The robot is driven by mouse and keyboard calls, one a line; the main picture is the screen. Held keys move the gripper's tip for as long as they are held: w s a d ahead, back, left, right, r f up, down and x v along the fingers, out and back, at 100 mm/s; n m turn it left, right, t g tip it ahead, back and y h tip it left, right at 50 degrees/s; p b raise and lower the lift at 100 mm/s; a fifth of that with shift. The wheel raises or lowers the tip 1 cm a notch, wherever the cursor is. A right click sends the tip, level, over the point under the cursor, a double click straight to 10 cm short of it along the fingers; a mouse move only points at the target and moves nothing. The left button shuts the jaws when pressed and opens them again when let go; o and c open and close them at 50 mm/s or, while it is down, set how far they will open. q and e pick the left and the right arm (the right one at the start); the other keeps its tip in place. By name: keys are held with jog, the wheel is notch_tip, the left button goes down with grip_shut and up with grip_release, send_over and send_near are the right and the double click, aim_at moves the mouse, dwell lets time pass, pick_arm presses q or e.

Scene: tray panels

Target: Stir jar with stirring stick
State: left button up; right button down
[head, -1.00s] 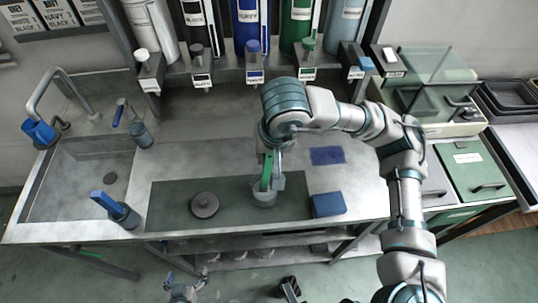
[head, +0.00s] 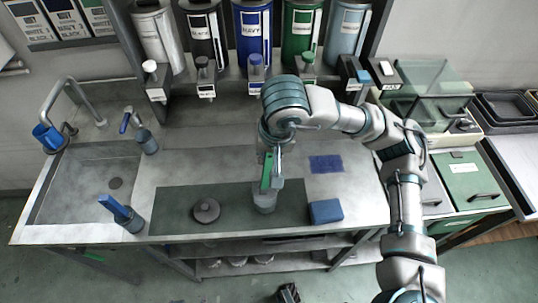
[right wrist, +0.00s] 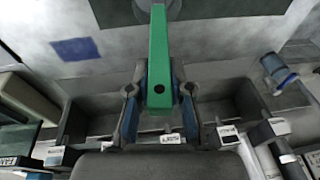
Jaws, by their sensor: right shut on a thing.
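The jar (head: 265,203) is a small grey translucent vessel standing on the dark mat (head: 170,213) at the counter's front. My right gripper (head: 270,168) is above it, shut on the green stirring stick (head: 266,178). The stick points down to the jar's mouth; how deep its lower end reaches is hidden. In the right wrist view, the stick (right wrist: 158,55) runs up from between the fingers (right wrist: 158,95) and overlaps the grey jar (right wrist: 180,10) at the top edge. My left gripper is not in view.
A round dark lid (head: 206,210) lies left of the jar, and a blue block (head: 325,210) sits right of it. A blue cloth (head: 326,163) lies behind the block. A sink (head: 90,190) is at left; large dispensers (head: 253,35) line the back.

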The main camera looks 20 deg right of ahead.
jog(key=shift+r+p, duration=0.35)
jog(key=shift+r, duration=0.25)
jog(key=shift+r+p, duration=0.6)
jog(key=shift+r, duration=0.25)
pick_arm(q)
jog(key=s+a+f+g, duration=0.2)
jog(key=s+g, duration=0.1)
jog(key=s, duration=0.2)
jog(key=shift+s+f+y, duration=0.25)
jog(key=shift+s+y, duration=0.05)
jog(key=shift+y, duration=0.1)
pick_arm(e)
jog(key=shift+r, duration=0.25)
